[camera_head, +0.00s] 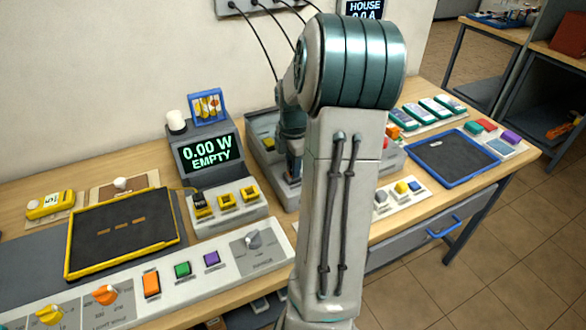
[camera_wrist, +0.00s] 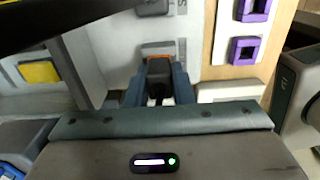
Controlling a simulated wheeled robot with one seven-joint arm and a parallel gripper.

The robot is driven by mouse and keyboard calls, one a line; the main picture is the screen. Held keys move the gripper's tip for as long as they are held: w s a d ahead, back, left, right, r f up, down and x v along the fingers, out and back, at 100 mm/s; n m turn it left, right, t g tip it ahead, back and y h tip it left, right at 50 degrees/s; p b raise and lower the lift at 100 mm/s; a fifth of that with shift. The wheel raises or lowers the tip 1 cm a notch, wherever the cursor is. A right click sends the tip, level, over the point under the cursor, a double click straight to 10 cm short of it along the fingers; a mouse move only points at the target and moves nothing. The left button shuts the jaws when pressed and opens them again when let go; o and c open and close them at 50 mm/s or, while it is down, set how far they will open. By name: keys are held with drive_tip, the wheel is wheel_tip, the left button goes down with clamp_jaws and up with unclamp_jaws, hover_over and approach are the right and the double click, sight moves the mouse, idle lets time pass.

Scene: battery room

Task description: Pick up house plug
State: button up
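My gripper (camera_wrist: 159,92) shows in the wrist view with a dark blue finger on each side of a dark block with an orange edge (camera_wrist: 158,48). The fingers lie close along both sides of the block; I cannot tell if they press on it. The block may be the house plug, but no label on it is readable. In the head view my arm hides most of this spot, and the gripper's fingertips are not clearly visible. A black plug (camera_head: 199,203) sits at a yellow socket in the head view.
Purple sockets (camera_wrist: 243,50) lie right of my gripper, and a yellow block (camera_wrist: 39,72) lies left. A display unit (camera_head: 211,150) reading "0.00 W EMPTY" stands left of my arm. Dark cables (camera_head: 256,40) hang behind it. A HOUSE display (camera_head: 365,10) is on the wall.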

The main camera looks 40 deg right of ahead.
clamp_jaws()
drive_tip(key=shift+r, duration=0.2)
